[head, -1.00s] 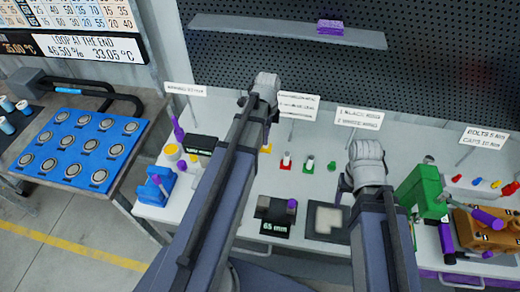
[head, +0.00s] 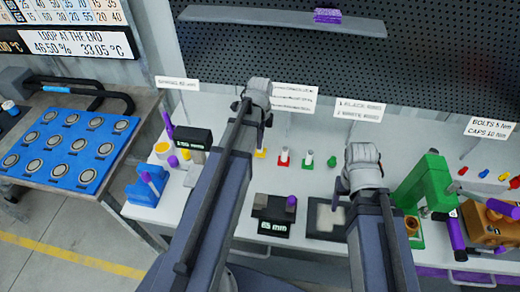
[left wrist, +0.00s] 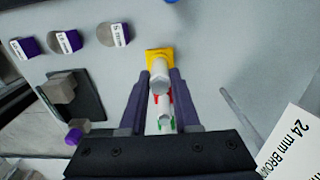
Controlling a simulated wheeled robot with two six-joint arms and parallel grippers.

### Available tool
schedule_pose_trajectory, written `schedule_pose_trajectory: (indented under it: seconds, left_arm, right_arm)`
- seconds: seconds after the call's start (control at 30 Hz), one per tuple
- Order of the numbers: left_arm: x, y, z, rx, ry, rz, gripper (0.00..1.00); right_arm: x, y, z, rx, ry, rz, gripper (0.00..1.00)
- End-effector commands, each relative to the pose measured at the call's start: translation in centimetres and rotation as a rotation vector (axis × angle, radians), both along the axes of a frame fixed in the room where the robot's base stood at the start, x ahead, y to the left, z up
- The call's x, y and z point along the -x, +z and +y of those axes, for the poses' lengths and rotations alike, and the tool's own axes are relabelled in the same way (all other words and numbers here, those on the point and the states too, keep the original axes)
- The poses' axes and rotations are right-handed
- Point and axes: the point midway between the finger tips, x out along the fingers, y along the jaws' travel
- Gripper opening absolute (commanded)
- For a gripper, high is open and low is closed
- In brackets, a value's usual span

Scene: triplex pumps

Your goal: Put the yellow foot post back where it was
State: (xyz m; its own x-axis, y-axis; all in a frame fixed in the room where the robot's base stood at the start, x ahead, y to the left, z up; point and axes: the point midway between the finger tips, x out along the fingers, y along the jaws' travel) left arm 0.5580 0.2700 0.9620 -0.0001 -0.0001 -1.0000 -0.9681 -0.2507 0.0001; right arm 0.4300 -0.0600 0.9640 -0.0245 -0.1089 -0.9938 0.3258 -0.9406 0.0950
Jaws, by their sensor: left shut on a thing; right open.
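The yellow foot post (left wrist: 159,76) is a pale upright cylinder on a square yellow foot. It is between the two fingers of my left gripper (left wrist: 160,84), which is shut on it. In the head view my left gripper (head: 262,122) hides most of the post; its yellow foot (head: 261,153) shows below, left of the red foot post (head: 283,158) and the green foot post (head: 307,160). I cannot tell whether the foot touches the bench. My right gripper (head: 347,182) is open and apart, above the bench's right half; its fingers are partly hidden.
A black device with a display (head: 273,222) and a dark tray (head: 325,215) are nearer me. A green press (head: 432,185) stands to the right. Blue and purple items stand left. Label signs (head: 360,109) rise behind the posts.

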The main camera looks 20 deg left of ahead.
Motion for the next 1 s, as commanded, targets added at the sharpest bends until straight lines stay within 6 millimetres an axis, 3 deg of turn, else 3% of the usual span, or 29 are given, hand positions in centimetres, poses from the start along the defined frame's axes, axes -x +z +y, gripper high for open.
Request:
schedule_pose_trajectory:
  seconds: [0.37, 0.67, 0.7, 0.93, 1.0]
  left_arm:
    - [0.0, -3.8, 0.0, 0.000, 0.000, 0.000, 0.00]
    - [0.0, -3.6, 0.0, 0.000, 0.000, 0.000, 0.00]
    - [0.0, -3.6, 0.0, 0.000, 0.000, 0.000, 0.34]
    - [0.0, -3.6, 0.0, 0.000, 0.000, 0.000, 0.60]
    - [0.0, -3.6, 0.0, 0.000, 0.000, 0.000, 0.60]
  right_arm:
    - [0.0, -3.8, 0.0, 0.000, 0.000, 0.000, 0.63]
    - [0.0, -3.6, 0.0, 0.000, 0.000, 0.000, 0.63]
    - [0.0, -3.6, 0.0, 0.000, 0.000, 0.000, 0.63]
    - [0.0, -3.6, 0.0, 0.000, 0.000, 0.000, 0.63]
    - [0.0, -3.6, 0.0, 0.000, 0.000, 0.000, 0.63]
